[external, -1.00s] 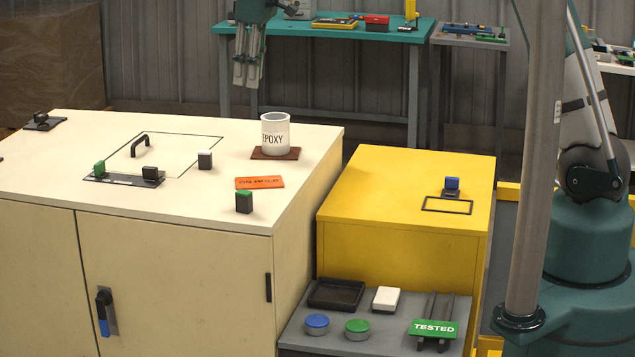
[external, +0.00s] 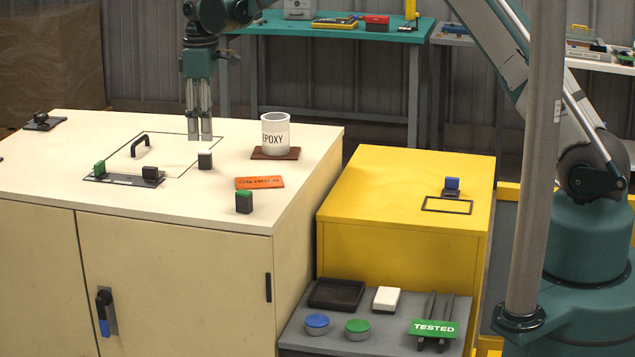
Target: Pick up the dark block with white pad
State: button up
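The dark block with a white pad (external: 205,159) stands upright on the cream cabinet top, just right of the outlined hatch. Its white pad is on top and its dark body is below. My gripper (external: 200,137) points straight down above the cabinet. Its fingertips appear just above and slightly left of the block in the picture, apart from it. The two fingers show a narrow gap with nothing between them, so it looks open and empty. The exact height and depth of the fingertips over the block cannot be told from this one view.
A white epoxy can (external: 275,134) stands on a brown plate right of the block. Green-topped blocks (external: 244,201), a black block (external: 150,173), an orange label (external: 259,182) and a hatch handle (external: 141,147) are nearby. A yellow cabinet (external: 400,200) stands to the right.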

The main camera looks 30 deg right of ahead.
aim_at(205, 151)
jog(key=shift+f, duration=0.15)
jog(key=shift+f, duration=1.25)
jog(key=shift+w+d+f+p, duration=0.1)
jog(key=shift+f+p, duration=0.1)
jog(key=shift+f, duration=1.1)
jog(key=shift+d+f+p, duration=0.1)
jog(key=shift+f+p, duration=0.1)
jog(key=shift+f, duration=1.1)
jog(key=c, duration=0.9)
